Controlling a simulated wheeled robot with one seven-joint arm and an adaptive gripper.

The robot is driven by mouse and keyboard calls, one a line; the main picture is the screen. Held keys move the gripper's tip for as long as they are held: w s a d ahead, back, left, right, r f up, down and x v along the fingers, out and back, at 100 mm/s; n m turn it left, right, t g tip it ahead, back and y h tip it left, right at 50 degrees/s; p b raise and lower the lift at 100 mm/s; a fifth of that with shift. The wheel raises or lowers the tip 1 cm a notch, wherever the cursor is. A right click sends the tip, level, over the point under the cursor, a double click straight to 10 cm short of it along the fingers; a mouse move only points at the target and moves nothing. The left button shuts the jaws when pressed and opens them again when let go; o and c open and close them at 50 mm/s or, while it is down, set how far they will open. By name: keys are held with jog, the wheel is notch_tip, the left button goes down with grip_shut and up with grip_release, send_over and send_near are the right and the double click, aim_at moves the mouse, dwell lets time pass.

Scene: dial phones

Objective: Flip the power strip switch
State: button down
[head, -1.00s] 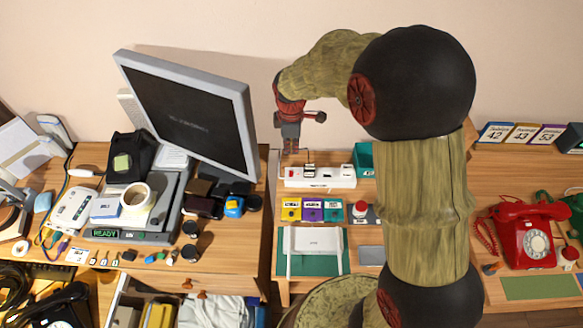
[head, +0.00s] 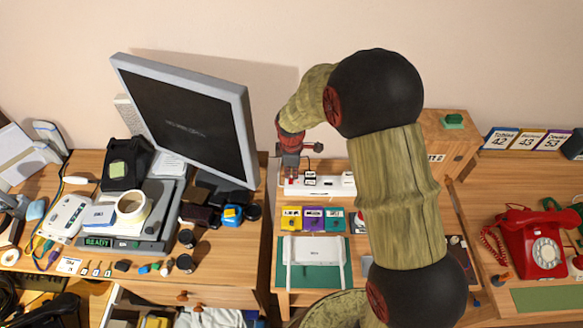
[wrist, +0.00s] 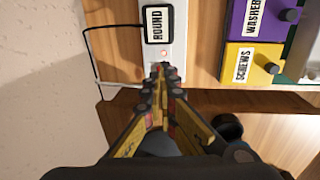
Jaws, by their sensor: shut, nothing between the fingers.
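The white power strip (head: 328,190) lies on the middle desk below the wall, with dark plugs along it. My gripper (head: 290,180) is shut and empty, pointing down at the strip's left end. In the wrist view my closed fingertips (wrist: 158,70) overlap the end of the power strip (wrist: 176,62). A small red light (wrist: 164,52) shows just beyond the tips, beside a black plug labelled ROUND (wrist: 157,23). The switch itself is hidden by my fingers; I cannot tell whether they touch it.
Labelled yellow, purple and teal boxes (head: 313,218) stand just in front of the strip. A white router (head: 313,249) lies on a green mat. A monitor (head: 185,120) stands close on the left. A wooden box (head: 450,145) and red phone (head: 530,240) are to the right.

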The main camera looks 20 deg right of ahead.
aim_at(292, 184)
jog(key=shift+w+f, duration=0.2)
jog(key=shift+f, duration=0.9)
jog(key=shift+d, duration=0.1)
jog(key=shift+w+f+g+p, duration=0.15)
jog(key=shift+g+p, duration=0.35)
jog(key=shift+p, duration=0.65)
jog(key=shift+f, duration=0.2)
jog(key=shift+s, duration=0.25)
jog(key=shift+s+a+f, duration=0.1)
jog(key=shift+s+a, duration=0.1)
jog(key=shift+s, duration=0.45)
